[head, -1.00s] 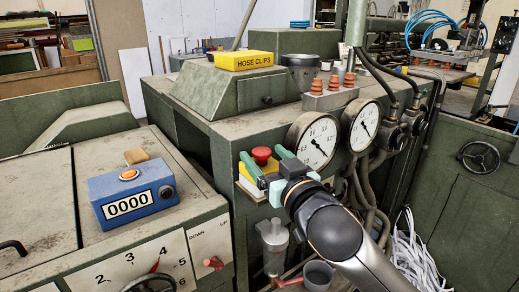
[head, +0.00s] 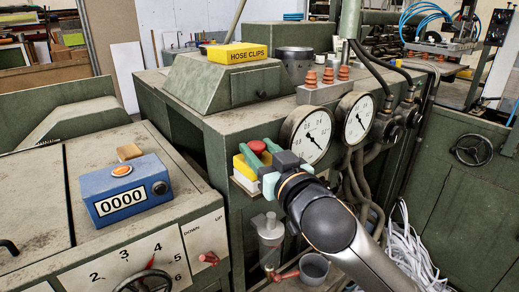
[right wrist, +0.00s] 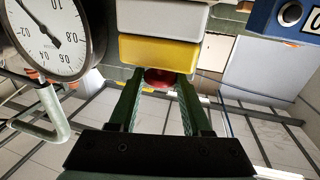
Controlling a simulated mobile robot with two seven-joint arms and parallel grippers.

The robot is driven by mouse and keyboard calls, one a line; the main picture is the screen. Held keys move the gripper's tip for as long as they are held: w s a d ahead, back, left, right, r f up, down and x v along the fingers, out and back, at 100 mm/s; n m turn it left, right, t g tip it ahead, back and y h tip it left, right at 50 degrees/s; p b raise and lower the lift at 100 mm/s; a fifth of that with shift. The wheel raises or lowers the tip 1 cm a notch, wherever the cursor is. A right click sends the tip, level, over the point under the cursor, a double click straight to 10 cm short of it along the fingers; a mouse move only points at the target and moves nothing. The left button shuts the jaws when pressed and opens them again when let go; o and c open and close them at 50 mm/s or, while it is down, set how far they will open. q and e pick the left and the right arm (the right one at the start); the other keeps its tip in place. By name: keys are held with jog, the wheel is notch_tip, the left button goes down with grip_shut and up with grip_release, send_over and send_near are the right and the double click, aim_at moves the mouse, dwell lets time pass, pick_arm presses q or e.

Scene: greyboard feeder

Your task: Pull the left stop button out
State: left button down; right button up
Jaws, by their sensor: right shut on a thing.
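The red stop button (head: 257,146) sits on a yellow box (head: 243,170) on the side of the green machine, left of two pressure gauges. My right gripper (head: 260,153) has green fingers and is shut on the red button, one finger on each side. In the right wrist view the red button (right wrist: 160,77) shows between the fingertips, against the yellow box (right wrist: 158,52) with its pale grey base. Part of the button is hidden by the fingers. My left gripper is not in view.
Two round gauges (head: 311,136) sit close right of my gripper, with hoses below. A blue counter box (head: 128,188) stands on the left cabinet. A yellow hose clips box (head: 238,54) is on top of the machine. A grey cup (head: 313,268) is below.

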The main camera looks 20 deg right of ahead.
grip_shut()
dwell(0.7)
